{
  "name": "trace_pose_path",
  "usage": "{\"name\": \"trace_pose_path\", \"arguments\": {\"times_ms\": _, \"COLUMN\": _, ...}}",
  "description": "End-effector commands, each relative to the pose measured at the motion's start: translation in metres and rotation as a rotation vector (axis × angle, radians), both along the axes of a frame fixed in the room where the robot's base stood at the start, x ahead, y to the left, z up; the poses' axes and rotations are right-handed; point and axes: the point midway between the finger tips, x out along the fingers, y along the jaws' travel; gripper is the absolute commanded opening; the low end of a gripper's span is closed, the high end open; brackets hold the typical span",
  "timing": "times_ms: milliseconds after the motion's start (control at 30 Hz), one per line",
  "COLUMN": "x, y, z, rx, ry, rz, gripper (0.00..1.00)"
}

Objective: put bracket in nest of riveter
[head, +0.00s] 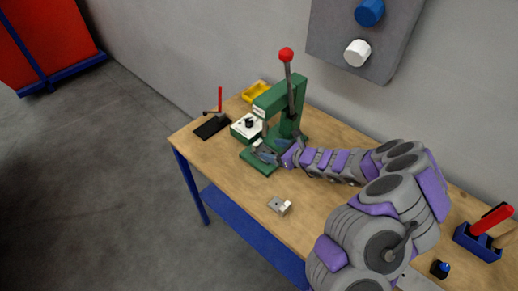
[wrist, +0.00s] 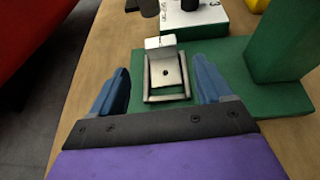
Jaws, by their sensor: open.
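The riveter (head: 273,105) is a green press with a red-knobbed lever, standing on the wooden table. In the wrist view, a small silver bracket (wrist: 166,68) with a hole in its plate and a bright raised end lies within the metal frame of the nest (wrist: 147,80) on the green base (wrist: 232,52). Whether it is fully seated I cannot tell. My gripper (wrist: 162,64) is open, with one blue finger on each side of the nest and visible gaps.
A small grey metal piece with a white block (head: 280,205) lies near the table's front edge. A white box with a black knob (head: 247,127), a yellow tray (head: 256,91) and a black stand with a red handle (head: 213,126) are near the riveter.

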Motion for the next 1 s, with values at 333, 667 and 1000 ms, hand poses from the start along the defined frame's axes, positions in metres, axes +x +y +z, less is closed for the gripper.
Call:
{"name": "trace_pose_path", "arguments": {"times_ms": 333, "x": 0.014, "y": 0.019, "z": -0.01, "rx": -0.001, "ry": 0.001, "rz": 0.003, "gripper": 0.79}}
{"name": "trace_pose_path", "arguments": {"times_ms": 667, "x": 0.035, "y": 0.045, "z": -0.021, "rx": 0.002, "ry": 0.001, "rz": 0.001, "gripper": 0.79}}
{"name": "trace_pose_path", "arguments": {"times_ms": 1000, "x": 0.036, "y": 0.045, "z": -0.02, "rx": 0.001, "ry": 0.0, "rz": 0.001, "gripper": 0.68}}
